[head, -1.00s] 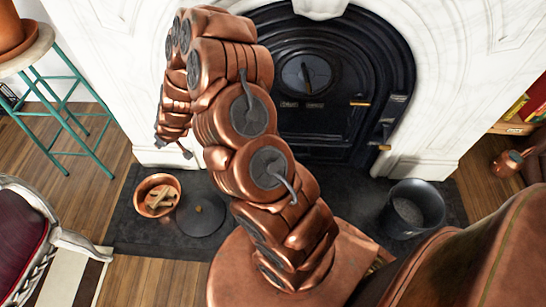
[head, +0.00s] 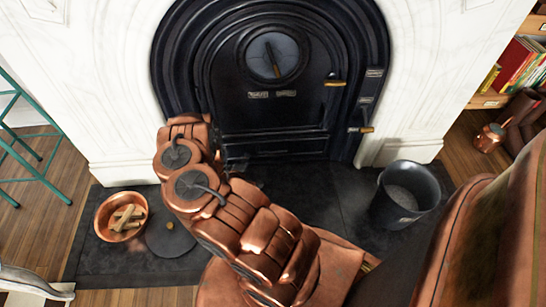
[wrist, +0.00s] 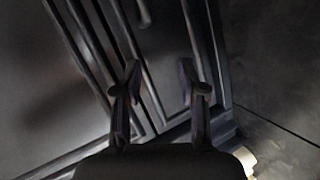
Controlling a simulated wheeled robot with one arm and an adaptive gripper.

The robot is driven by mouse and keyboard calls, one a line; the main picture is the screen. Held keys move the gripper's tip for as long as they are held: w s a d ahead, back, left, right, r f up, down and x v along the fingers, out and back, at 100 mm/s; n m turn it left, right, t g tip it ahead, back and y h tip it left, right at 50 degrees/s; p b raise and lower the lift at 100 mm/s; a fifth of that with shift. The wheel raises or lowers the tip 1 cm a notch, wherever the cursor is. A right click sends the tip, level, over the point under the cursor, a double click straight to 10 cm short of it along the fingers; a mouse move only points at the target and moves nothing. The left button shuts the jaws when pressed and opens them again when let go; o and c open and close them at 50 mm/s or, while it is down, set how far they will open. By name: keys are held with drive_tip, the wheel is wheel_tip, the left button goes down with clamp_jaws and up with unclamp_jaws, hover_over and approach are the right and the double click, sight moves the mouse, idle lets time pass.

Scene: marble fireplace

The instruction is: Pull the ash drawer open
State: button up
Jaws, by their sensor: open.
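The ash drawer (head: 287,147) is the low dark panel at the foot of the black stove front (head: 235,100) in the head view. It looks closed, and its left part is close behind my arm. In the wrist view a dark panel that appears to be the drawer front (wrist: 168,50) lies ahead, tilted in the picture. My gripper (wrist: 164,82) is open in front of it, with nothing visible between its fingers. A small rounded dark piece (wrist: 144,13) above the fingers may be its handle; I cannot tell. My arm largely hides the gripper in the head view.
A copper bowl of wood (head: 121,217) and a dark round lid (head: 170,238) sit left on the dark hearth (head: 305,190). A black bucket (head: 406,194) stands right. Latches with brass-coloured handles (head: 335,83) are on the stove's right side. Hearth between lid and bucket is partly clear.

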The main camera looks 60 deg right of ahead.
sight(273, 152)
drive_tip(key=s+d+f+n+h+b, duration=0.1)
drive_tip(key=s+d+n+h+b, duration=0.15)
drive_tip(key=s+d, duration=0.45)
drive_tip(key=shift+m, duration=0.35)
drive_tip(key=shift+s+b+x, duration=0.2)
drive_tip(key=shift+b+x, duration=0.25)
drive_tip(key=shift+x, duration=1.15)
drive_tip(key=shift+s+b+x, duration=0.15)
drive_tip(key=shift+b+x, duration=0.3)
drive_tip(key=shift+x, duration=1.2)
drive_tip(key=shift+f, duration=0.15)
drive_tip(key=shift+g, duration=0.4)
clamp_jaws()
drive_tip(key=shift+d+h, duration=0.1)
drive_tip(key=shift+h, duration=0.15)
